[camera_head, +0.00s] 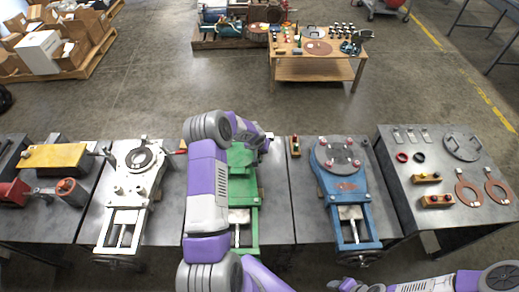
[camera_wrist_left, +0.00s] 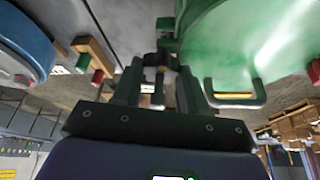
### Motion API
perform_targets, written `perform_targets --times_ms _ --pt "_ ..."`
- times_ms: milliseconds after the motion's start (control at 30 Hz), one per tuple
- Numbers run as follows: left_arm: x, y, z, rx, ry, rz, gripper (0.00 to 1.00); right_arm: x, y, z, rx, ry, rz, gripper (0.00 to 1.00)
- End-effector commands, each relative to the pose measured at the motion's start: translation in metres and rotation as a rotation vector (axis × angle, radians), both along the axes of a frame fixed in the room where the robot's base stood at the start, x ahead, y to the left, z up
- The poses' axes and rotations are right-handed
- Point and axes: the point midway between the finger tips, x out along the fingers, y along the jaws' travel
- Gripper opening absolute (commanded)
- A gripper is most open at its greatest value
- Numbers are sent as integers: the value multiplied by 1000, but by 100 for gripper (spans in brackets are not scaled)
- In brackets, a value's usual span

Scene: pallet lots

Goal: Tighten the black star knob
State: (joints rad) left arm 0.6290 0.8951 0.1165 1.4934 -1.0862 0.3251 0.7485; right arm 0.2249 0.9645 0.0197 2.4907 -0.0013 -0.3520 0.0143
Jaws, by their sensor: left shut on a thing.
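My left arm reaches over the green machine (camera_head: 243,190), with its left gripper (camera_head: 263,142) at the machine's far right side in the head view. In the left wrist view the left gripper (camera_wrist_left: 158,75) is shut on a small dark part at the green machine's edge, which looks like the black star knob (camera_wrist_left: 167,57). Its lobes are mostly hidden between the fingers. The green body also fills the upper right of the wrist view (camera_wrist_left: 235,45). My right gripper (camera_head: 352,285) is low at the bottom edge in the head view, away from the machines; its jaws are unclear.
A white machine (camera_head: 125,190) stands left and a blue one (camera_head: 347,185) right of the green one. A small block with red and green knobs (camera_head: 295,146) lies to the right.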

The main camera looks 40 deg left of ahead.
Motion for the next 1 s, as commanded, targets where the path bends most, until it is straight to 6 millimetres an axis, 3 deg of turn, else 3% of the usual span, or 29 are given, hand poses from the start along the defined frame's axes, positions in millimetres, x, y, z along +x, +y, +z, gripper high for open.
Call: perform_targets --times_ms 400,967,1000 --pt "0 2 1 -1 0 -207 12 0 0 17 0 0 0 41" --pt "0 2 0 1 0 -247 12 0 0 18 0 0 0 41" --pt "0 2 0 1 0 -247 45 0 0 18 0 0 0 41"
